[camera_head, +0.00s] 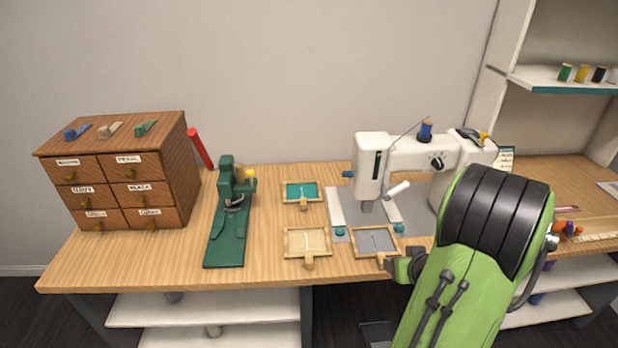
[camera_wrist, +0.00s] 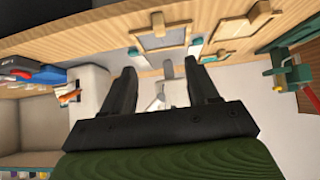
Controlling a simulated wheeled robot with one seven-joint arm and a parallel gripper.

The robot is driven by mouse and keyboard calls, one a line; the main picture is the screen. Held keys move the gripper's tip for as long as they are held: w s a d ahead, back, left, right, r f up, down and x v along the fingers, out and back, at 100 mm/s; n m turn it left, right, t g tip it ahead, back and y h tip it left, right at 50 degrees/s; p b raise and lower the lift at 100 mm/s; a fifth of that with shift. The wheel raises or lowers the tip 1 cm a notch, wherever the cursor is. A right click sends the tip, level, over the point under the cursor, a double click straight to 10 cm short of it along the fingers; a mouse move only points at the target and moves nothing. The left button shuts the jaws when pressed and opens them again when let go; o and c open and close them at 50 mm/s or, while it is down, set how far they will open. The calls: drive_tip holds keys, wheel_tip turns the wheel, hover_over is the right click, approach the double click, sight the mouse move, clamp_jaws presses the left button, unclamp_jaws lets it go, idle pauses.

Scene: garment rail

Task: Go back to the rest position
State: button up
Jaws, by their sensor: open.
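My green and black arm reaches in from the lower right in the head view. My gripper (camera_wrist: 165,85) shows in the wrist view with its two black fingers apart and nothing between them. In the head view my gripper (camera_head: 404,266) is partly hidden by my arm and lies by the table's front edge, close to the grey tray (camera_head: 376,241). Whether it touches the tray cannot be told.
A white sewing machine (camera_head: 372,165) stands behind my arm. A beige tray (camera_head: 307,242), a teal tray (camera_head: 302,192) and a green press-like tool (camera_head: 228,220) stand left of it. A wooden drawer cabinet (camera_head: 181,160) is far left. Shelves (camera_head: 565,80) rise at the right.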

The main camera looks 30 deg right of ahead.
drive_tip(key=w+a+r+n+g+y+p, duration=0.1)
drive_tip(key=w+a+r+n+y+p, duration=0.1)
drive_tip(key=a+r, duration=0.65)
drive_tip(key=w+a+r+n+y+p, duration=0.25)
drive_tip(key=a+r, duration=0.25)
drive_tip(key=a, duration=0.7)
drive_tip(key=s+a+r+p, duration=0.1)
drive_tip(key=s+a+r, duration=0.3)
drive_tip(key=s, duration=0.2)
drive_tip(key=s+a+r+g, duration=0.1)
drive_tip(key=s+a+r, duration=0.3)
drive_tip(key=s, duration=0.3)
drive_tip(key=shift+a+n+p, duration=0.35)
drive_tip(key=shift+a+n, duration=0.1)
drive_tip(key=shift+a, duration=0.35)
drive_tip(key=shift+h, duration=0.25)
